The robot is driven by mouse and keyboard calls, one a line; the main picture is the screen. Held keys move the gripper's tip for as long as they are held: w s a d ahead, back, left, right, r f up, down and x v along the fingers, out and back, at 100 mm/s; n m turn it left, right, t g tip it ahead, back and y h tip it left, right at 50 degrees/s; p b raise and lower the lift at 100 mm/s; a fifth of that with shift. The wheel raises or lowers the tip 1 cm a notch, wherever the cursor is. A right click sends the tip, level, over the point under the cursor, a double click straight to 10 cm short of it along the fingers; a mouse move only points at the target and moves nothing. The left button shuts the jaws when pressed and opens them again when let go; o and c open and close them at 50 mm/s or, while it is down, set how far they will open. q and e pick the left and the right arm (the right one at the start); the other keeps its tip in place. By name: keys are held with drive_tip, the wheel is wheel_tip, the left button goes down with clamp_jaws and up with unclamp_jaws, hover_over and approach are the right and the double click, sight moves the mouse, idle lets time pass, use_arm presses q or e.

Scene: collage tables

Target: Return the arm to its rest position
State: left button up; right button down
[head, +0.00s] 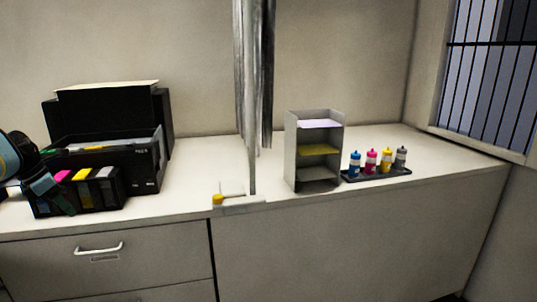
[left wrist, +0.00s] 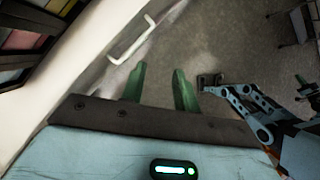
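My left arm comes in from the left edge of the head view, with its left gripper (head: 60,197) in front of the black printer's ink cartridges. In the left wrist view the same gripper (left wrist: 159,82) shows two green fingers apart with nothing between them. Beyond the fingers are the drawer front and the floor.
The black printer (head: 147,165) stands open on the white counter (head: 185,203), with several ink cartridges (head: 82,175) in front. A small grey shelf (head: 292,155) and a tray (head: 378,175) with several colored bottles stand right. A drawer handle (head: 99,248) juts out below.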

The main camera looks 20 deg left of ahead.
use_arm(q)
drive_tip(key=s+d+f+n+t+h, duration=0.1)
drive_tip(key=s+d+f+n, duration=0.25)
drive_tip(key=f, duration=0.65)
drive_tip(key=s+d+f+n+t, duration=0.2)
drive_tip(key=s+d+f+n, duration=0.15)
drive_tip(key=f, duration=0.65)
drive_tip(key=s+d+f+n+t+h, duration=0.1)
drive_tip(key=s+d+f+n, duration=0.25)
drive_tip(key=f, duration=0.65)
drive_tip(key=s+d+f+n+t+y, duration=0.1)
drive_tip(key=s+d+f+n, duration=0.2)
drive_tip(key=d+f+n, duration=0.3)
drive_tip(key=s+d+f+n+t, duration=0.1)
drive_tip(key=s+d+f+n, duration=0.15)
drive_tip(key=d+f, duration=0.45)
drive_tip(key=d+r+n+y, duration=0.1)
drive_tip(key=d+r+n, duration=0.1)
drive_tip(key=d+n, duration=1.6)
drive_tip(key=d, duration=1.5)
drive_tip(key=shift+s+r+g, duration=0.25)
drive_tip(key=shift+r+g, duration=0.15)
drive_tip(key=shift+s+a, duration=0.15)
drive_tip(key=shift+a, duration=0.05)
